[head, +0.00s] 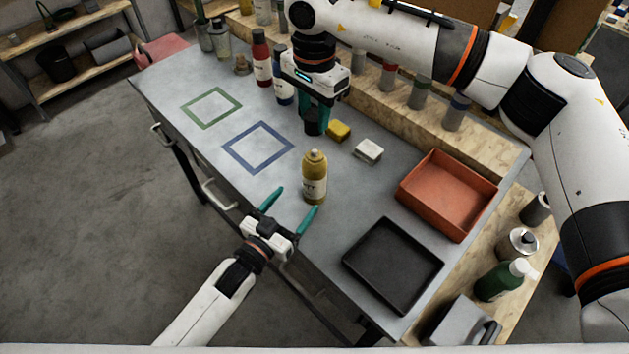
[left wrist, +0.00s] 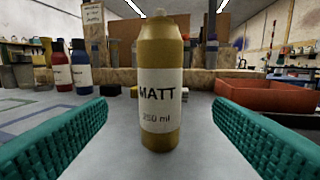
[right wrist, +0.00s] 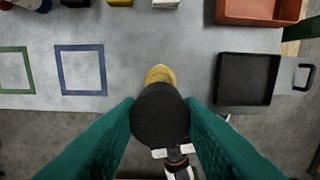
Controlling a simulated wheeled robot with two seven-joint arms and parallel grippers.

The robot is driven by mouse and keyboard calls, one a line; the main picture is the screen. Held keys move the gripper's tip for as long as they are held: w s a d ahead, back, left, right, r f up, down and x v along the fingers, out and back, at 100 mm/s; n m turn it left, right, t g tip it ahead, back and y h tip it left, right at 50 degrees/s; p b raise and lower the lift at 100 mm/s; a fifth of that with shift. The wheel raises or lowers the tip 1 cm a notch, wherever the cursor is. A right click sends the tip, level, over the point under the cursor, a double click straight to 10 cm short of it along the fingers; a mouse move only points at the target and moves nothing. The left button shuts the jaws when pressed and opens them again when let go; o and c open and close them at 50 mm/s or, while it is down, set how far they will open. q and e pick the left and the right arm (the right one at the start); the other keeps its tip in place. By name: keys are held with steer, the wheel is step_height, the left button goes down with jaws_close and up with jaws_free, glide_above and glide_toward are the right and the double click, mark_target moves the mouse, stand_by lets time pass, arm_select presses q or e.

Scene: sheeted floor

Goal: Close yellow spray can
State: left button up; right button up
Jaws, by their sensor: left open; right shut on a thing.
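The yellow spray can (head: 314,185) stands upright on the grey table, uncapped, with a pale nozzle on top. Its "MATT 250 ml" label shows in the left wrist view (left wrist: 160,100). My left gripper (head: 292,207) is open, low over the table's front edge, with its fingers pointing at the can. My right gripper (head: 314,118) points down behind the can and is shut on a black round cap (right wrist: 160,114). In the right wrist view the cap hides part of the can (right wrist: 159,75).
A black tray (head: 437,279) and an orange tray (head: 483,218) lie to the right. A yellow block (head: 338,131) and a white block (head: 368,151) lie behind the can. Red (head: 262,62) and blue (head: 282,90) bottles stand at the back. Green and blue outlined squares are empty.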

arm_select(q)
steer(key=x, duration=1)
steer(key=shift+w+d, duration=0.1)
steer(key=shift+w, duration=0.15)
steer(key=c, duration=1.4)
steer(key=shift+c, duration=0.2)
arm_select(e)
glide_above(314, 151)
steer(key=shift+f, duration=2.5)
